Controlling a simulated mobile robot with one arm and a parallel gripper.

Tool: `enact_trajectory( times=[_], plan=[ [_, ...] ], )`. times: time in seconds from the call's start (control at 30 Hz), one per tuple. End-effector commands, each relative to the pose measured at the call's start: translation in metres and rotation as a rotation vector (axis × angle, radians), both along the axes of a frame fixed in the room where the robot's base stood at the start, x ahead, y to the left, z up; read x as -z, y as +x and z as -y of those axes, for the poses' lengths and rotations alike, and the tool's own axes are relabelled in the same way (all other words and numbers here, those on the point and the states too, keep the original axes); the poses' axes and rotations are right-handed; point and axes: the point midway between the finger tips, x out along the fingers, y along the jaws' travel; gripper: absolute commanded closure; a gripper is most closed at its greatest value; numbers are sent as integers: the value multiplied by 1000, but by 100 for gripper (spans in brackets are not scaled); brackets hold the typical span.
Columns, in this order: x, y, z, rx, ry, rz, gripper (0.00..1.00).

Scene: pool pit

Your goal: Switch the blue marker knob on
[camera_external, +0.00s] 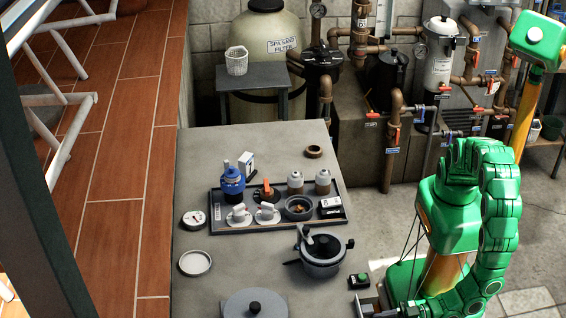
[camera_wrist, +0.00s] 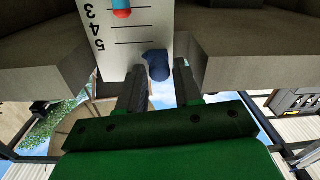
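In the wrist view a dark blue knob (camera_wrist: 157,65) shows at the end of a white scale plate (camera_wrist: 112,52) with black lines and upside-down numbers. A red piece with a light blue top (camera_wrist: 121,8) sits farther along the plate. My gripper (camera_wrist: 158,82) is open, with its two dark fingers apart and the blue knob between and beyond their tips. I cannot tell whether either finger touches the knob. In the external view my gripper (camera_external: 362,304) is low, near the bottom edge; I cannot make out the blue knob or scale plate there.
In the wrist view, big grey blocks (camera_wrist: 250,45) flank the plate.

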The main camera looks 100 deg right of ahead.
Motion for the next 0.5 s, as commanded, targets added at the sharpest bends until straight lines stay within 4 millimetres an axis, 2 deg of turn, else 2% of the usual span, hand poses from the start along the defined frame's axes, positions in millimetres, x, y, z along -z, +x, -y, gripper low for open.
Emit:
enact_trajectory(
  times=[0.27,0.5],
  plan=[
    [1,-4,0,-1,-1,-3,66],
    [1,-29,1,-3,-2,-2,66]
  ],
)
